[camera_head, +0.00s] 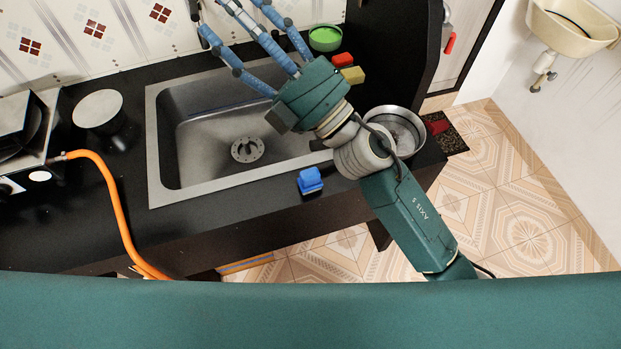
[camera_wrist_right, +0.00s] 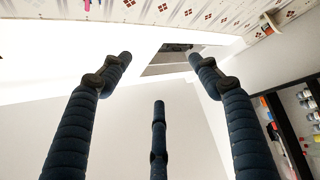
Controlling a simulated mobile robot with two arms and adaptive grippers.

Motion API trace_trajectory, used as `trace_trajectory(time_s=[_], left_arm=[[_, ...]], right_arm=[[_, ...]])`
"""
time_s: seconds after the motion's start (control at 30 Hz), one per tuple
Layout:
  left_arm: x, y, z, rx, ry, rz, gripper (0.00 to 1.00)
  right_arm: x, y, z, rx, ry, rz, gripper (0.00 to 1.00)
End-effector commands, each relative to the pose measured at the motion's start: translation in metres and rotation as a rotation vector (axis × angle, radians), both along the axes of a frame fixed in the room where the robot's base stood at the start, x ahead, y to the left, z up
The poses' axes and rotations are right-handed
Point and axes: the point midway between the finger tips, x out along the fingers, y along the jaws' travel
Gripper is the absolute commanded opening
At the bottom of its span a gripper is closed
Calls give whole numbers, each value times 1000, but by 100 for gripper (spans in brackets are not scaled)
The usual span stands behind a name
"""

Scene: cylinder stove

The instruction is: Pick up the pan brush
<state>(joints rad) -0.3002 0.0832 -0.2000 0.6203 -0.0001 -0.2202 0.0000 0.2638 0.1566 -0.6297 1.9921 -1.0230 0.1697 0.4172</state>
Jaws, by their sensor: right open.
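A small blue object (camera_head: 310,180) lies on the black counter at the front edge of the sink; it may be the pan brush, but I cannot tell for sure. My right gripper (camera_head: 232,14) reaches over the sink toward the tiled back wall, well past the blue object and apart from it. Its three blue fingers are spread open with nothing between them. In the right wrist view, the same open fingers (camera_wrist_right: 160,75) point at pale wall and no brush shows between them. My left gripper is out of view.
The steel sink (camera_head: 165,178) is empty. A steel pot (camera_head: 397,128) stands right of it. A green bowl (camera_head: 325,38), a red block (camera_head: 342,60) and a yellow block (camera_head: 353,75) sit behind. An orange hose (camera_head: 120,215) crosses the left counter, near a stove (camera_head: 35,130).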

Motion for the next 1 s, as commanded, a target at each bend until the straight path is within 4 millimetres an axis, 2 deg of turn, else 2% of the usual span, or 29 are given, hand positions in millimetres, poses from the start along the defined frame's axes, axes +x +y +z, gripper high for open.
trace_trajectory(time_s=[0.03, 0.07, 0.1, 0.13, 0.17, 0.2, 0.27, 0.3, 0.37, 0.4, 0.43, 0.5, 0.53, 0.6, 0.7, 0.73, 0.83, 1.0], left_arm=[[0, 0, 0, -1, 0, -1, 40], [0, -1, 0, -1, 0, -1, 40], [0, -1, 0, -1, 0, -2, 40], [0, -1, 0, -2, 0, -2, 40], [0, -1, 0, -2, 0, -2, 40], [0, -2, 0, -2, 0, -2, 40], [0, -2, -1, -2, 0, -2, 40], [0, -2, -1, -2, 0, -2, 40], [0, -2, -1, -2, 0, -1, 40], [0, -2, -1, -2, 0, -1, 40], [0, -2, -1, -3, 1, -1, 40], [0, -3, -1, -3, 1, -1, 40], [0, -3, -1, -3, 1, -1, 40], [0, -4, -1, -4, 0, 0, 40], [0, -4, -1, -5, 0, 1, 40], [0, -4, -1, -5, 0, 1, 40], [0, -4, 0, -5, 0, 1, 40], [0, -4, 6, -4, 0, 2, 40]], right_arm=[[-25, 34, 4, -92, -115, 104, 62], [-42, 52, 0, -154, -178, 170, 62], [-65, 75, -10, -243, -257, 258, 62], [-80, 89, -21, -316, -313, 321, 62], [-95, 101, -35, -394, -364, 383, 62], [-111, 114, -58, -505, -426, 464, 62], [-129, 123, -99, -686, -501, 577, 62], [-135, 122, -129, -817, -542, 646, 62], [-136, 111, -176, -1027, -581, 738, 62], [-131, 96, -205, -1174, -593, 789, 62], [-123, 82, -225, -1286, -596, 820, 62], [-102, 43, -262, -1539, -575, 875, 62], [-91, 25, -273, -1641, -558, 887, 62], [-67, -17, -288, -1854, -505, 901, 62], [-40, -65, -293, -2076, -422, 891, 62], [-34, -75, -293, -2122, -399, 888, 62], [-24, -98, -291, -2218, -350, 877, 62], [-23, -104, -312, -2242, -331, 879, 62]])
